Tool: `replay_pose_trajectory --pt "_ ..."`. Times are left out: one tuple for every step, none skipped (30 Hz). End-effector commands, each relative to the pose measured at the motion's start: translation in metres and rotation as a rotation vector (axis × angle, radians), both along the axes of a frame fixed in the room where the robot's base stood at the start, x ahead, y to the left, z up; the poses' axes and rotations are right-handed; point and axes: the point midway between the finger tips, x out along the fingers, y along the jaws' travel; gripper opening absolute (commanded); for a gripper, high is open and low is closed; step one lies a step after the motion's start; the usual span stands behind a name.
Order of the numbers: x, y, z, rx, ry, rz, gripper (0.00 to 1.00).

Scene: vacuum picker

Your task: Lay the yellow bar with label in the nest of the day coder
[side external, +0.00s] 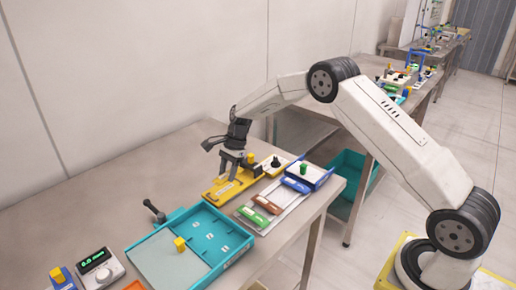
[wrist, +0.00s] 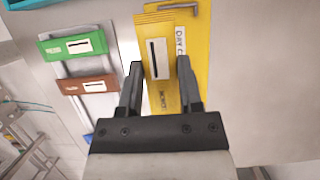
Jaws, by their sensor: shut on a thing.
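The yellow bar (wrist: 148,32), with a white label bearing a dark line, is between my gripper's two fingers (wrist: 160,72) in the wrist view. My gripper is shut on it. The yellow day coder (wrist: 194,52), with a lettered white strip and a metal handle at its top, lies behind the bar and to its right. The bar overlaps the coder's left part; I cannot tell whether it touches it. In the side view my gripper (side external: 228,174) points down over the day coder (side external: 248,179). The nest is mostly hidden by the bar and fingers.
A pale rack beside the coder holds a green bar (side external: 253,216), a brown bar (side external: 268,204) and a blue bar (side external: 296,184). A teal tray (side external: 236,262) stands nearer, with a black-knobbed lever (side external: 153,207) behind it. The table's back left is clear.

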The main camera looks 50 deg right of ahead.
Motion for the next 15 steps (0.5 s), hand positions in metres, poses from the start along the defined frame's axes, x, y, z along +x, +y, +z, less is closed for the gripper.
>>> replay_pose_trajectory --pt "0.004 0.0 -0.006 0.0 0.001 0.0 0.0" --pt "0.006 0.0 -0.009 0.0 0.002 0.001 0.0" --pt "0.009 0.0 -0.012 0.0 0.001 0.002 0.0" --pt "0.011 0.0 -0.014 0.0 0.001 0.002 0.0" --pt "0.012 0.0 -0.016 0.0 0.001 0.002 0.0" --pt "0.014 0.0 -0.018 0.0 0.001 0.002 0.0" --pt "0.016 0.0 -0.02 0.0 0.001 0.001 0.0" --pt "0.017 0.0 -0.021 0.0 0.001 0.001 0.0" --pt "0.018 0.0 -0.023 0.0 0.001 0.001 0.0" --pt "0.019 0.0 -0.023 0.0 0.001 0.001 0.0" --pt "0.02 0.0 -0.023 0.0 0.0 0.001 0.0" --pt "0.02 -0.001 -0.024 0.0 0.0 0.001 0.0" --pt "0.02 -0.001 -0.024 0.0 0.0 0.001 0.0" --pt "0.02 0.0 -0.024 0.0 0.0 0.001 0.0" --pt "0.02 0.0 -0.024 0.0 0.0 0.001 0.0"
